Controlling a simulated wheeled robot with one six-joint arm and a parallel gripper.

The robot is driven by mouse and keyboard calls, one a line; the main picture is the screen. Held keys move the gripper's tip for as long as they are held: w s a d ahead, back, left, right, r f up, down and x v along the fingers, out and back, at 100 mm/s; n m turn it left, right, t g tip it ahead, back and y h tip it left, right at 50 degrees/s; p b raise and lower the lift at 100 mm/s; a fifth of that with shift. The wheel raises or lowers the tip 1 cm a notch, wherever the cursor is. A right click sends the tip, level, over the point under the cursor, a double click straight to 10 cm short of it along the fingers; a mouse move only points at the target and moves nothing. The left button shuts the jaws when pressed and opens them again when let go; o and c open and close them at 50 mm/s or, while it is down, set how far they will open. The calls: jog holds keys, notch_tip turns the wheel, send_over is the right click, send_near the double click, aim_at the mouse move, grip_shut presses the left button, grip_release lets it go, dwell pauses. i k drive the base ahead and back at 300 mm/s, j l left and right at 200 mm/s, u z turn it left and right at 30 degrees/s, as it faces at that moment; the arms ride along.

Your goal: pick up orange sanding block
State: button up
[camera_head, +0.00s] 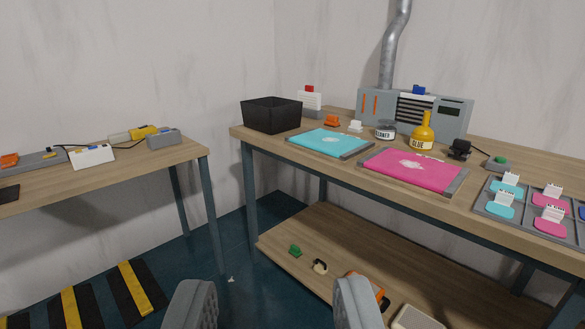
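A small orange block (332,121), which looks like the sanding block, sits on the right workbench behind the cyan sheet. It is small in view, so its details are unclear. Another orange item (9,160) lies at the far left on the left table; I cannot tell what it is. My gripper (274,304) shows at the bottom of the view with its two grey fingers wide apart. It is open, with nothing held between the fingers, and well apart from the bench top.
A black bin (271,115) stands at the right workbench's left corner. A cyan sheet (330,142), pink sheet (413,170), glue bottle (423,133) and cleaner jar (385,131) lie nearby. The lower shelf (330,245) holds several items.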

aim_at(332, 122)
jog(key=i+u, duration=0.2)
jog(key=i, duration=0.4)
jog(key=i+u, duration=0.2)
jog(key=i, duration=0.4)
jog(key=i+l+u, duration=0.15)
jog(key=i, duration=0.4)
jog(key=i+z, duration=0.3)
jog(key=i+j+z, duration=0.25)
jog(key=i, duration=0.25)
jog(key=i+z, duration=0.4)
jog(key=i+j+z, duration=0.1)
jog(key=z, duration=0.3)
jog(key=i+j+z, duration=0.25)
jog(key=z, duration=0.15)
